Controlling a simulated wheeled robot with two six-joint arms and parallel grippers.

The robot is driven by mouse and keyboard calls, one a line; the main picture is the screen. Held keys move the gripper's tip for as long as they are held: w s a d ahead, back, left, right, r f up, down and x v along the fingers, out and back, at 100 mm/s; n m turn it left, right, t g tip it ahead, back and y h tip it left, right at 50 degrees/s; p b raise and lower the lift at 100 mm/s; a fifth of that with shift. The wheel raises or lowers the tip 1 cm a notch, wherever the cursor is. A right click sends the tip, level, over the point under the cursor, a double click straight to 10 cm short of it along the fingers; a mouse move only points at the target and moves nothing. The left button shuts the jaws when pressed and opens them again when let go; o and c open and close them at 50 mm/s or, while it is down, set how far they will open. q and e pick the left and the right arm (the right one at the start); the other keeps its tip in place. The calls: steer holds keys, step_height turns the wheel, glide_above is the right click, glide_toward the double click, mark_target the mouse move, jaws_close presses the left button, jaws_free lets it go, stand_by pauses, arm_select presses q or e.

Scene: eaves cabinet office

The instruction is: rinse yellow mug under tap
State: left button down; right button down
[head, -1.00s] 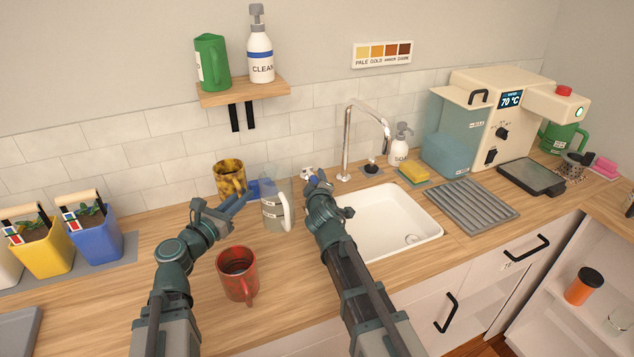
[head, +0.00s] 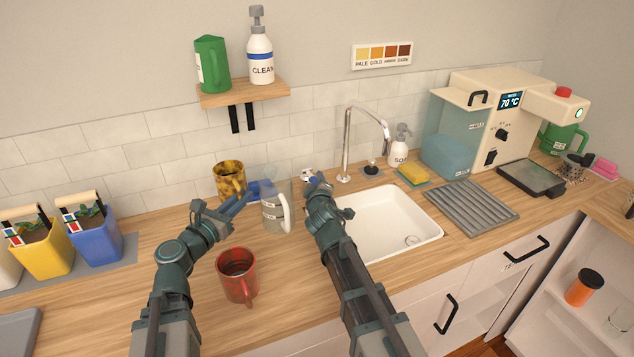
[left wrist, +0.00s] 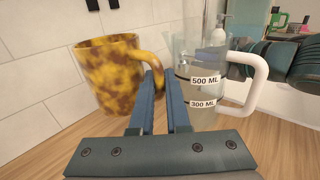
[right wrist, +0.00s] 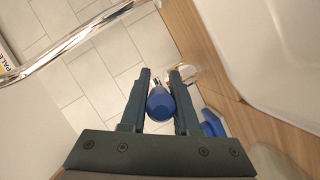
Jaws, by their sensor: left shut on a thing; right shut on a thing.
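The yellow mug (head: 229,180), mottled with brown, stands upright on the counter against the tiled wall. It also shows in the left wrist view (left wrist: 108,75). My left gripper (head: 248,192) is shut on its handle, the fingers (left wrist: 156,85) meeting the handle on the mug's right side. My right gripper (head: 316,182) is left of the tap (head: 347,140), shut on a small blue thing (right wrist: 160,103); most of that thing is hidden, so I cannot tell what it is. The white sink (head: 390,222) lies right of my right arm.
A clear measuring jug (head: 275,212) with a white handle stands close right of the yellow mug. A red mug (head: 237,274) stands in front. A soap bottle (head: 399,150), a yellow sponge (head: 413,173) and a grey drying rack (head: 470,206) are around the sink.

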mark_target(239, 187)
stand_by(0.8)
arm_select(q)
step_height(239, 187, up, 2)
steer(key=shift+r+p, duration=0.25)
steer(key=shift+p, duration=1)
arm_select(e)
steer(key=shift+r+g, duration=0.4)
steer(key=shift+r, duration=0.15)
arm_select(q)
steer(key=shift+r+p, duration=0.5)
arm_select(e)
steer(key=shift+g, duration=0.3)
steer(key=shift+f, duration=0.15)
steer(key=c, duration=0.9)
jaws_free()
